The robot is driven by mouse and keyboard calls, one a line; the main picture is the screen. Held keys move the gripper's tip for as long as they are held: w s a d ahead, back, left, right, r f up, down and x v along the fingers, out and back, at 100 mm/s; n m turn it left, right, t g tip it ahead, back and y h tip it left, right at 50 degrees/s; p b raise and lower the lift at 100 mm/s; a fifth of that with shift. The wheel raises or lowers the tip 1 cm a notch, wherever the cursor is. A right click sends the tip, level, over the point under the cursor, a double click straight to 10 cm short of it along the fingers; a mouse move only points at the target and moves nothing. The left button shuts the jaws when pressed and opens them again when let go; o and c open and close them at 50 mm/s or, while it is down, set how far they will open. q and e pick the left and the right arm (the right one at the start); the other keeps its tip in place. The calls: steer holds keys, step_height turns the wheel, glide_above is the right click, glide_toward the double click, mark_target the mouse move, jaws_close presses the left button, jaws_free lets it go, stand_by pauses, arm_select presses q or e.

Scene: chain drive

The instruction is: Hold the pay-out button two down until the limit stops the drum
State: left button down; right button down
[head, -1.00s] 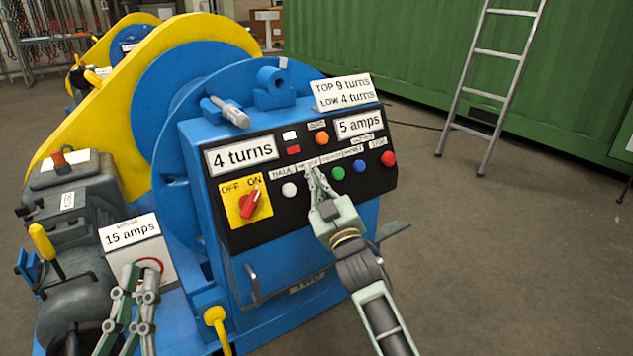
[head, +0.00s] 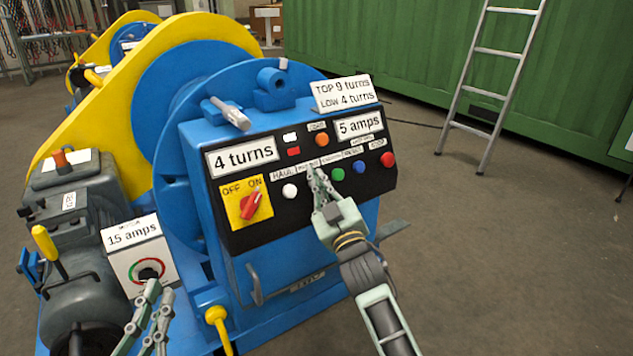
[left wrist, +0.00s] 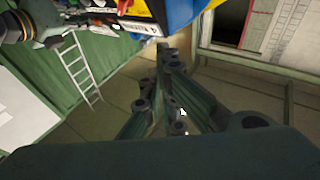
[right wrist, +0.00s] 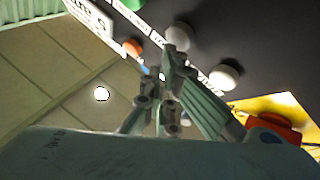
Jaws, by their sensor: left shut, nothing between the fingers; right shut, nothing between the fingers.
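The control panel (head: 250,235) is on the blue winch housing. Its button row shows white (head: 290,190), green (head: 337,174), blue (head: 359,167) and red (head: 388,159) buttons. My right gripper (head: 313,171) is shut, its tips at the panel between white and green, covering the button there. In the right wrist view a pale grey button (right wrist: 180,36) is right at the fingertips; I cannot tell whether it is pressed.
A card (head: 343,93) reads top 9 turns, low 4 turns. The red selector (head: 250,205) points toward ON. The motor box (head: 125,265) reads 15 amps and has a red-green dial. The yellow-and-blue drum (head: 185,75) stands behind. Floor at right is clear before a ladder (head: 490,90).

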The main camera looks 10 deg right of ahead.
arm_select(q)
steer(key=f, duration=0.1)
steer(key=f+g, duration=0.1)
steer(key=f, duration=0.1)
steer(key=shift+w+a+g+p, duration=0.1)
steer(key=shift+w+g+p, duration=0.2)
steer(key=shift+g, duration=0.1)
arm_select(e)
steer(key=shift+s+d+r, duration=0.1)
steer(key=shift+s+r, duration=0.05)
steer(key=shift+s, duration=0.15)
